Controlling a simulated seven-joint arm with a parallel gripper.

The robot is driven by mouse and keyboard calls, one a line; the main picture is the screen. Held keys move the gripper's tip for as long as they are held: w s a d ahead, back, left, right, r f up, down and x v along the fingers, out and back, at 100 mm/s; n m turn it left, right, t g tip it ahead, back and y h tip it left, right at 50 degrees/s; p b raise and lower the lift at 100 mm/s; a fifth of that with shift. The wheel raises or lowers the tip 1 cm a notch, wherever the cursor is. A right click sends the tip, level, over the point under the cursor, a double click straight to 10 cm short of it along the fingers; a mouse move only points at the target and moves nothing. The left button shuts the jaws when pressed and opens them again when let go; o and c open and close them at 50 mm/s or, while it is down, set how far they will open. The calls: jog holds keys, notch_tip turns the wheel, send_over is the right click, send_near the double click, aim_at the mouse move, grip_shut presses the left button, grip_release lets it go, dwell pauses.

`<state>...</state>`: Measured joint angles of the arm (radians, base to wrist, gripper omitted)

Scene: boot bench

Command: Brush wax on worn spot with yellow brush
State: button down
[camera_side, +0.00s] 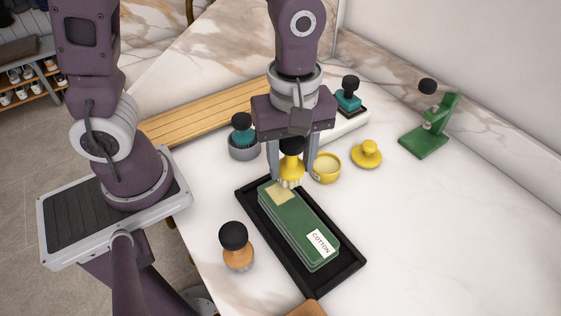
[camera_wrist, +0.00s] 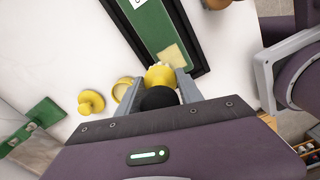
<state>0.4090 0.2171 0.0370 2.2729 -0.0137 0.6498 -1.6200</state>
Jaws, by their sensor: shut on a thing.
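My gripper (camera_side: 291,176) is shut on the yellow brush (camera_side: 291,167), which has a black knob and pale bristles pointing down. The brush also shows between the fingers in the wrist view (camera_wrist: 160,76). The worn spot (camera_side: 279,193) is a pale yellow patch at the far end of a green block (camera_side: 293,222) labelled COTTON; it also shows in the wrist view (camera_wrist: 173,56). The bristles are at the spot's far edge; I cannot tell whether they touch it. An open yellow tin (camera_side: 326,168) stands just right of my gripper, partly hidden by a finger.
The block lies in a black tray (camera_side: 341,277). A yellow knobbed lid (camera_side: 366,154) is right of the tin. A teal brush (camera_side: 243,135) sits in a grey cup, another (camera_side: 348,97) at the back. An orange brush (camera_side: 237,249) stands front left, a green stand (camera_side: 430,130) at right.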

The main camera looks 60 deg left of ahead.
jog(key=shift+s+f, duration=0.2)
jog(key=shift+s, duration=0.3)
jog(key=shift+s+f, duration=0.15)
jog(key=shift+s, duration=1.45)
notch_tip(320, 180, up, 8)
jog(key=shift+w, duration=0.15)
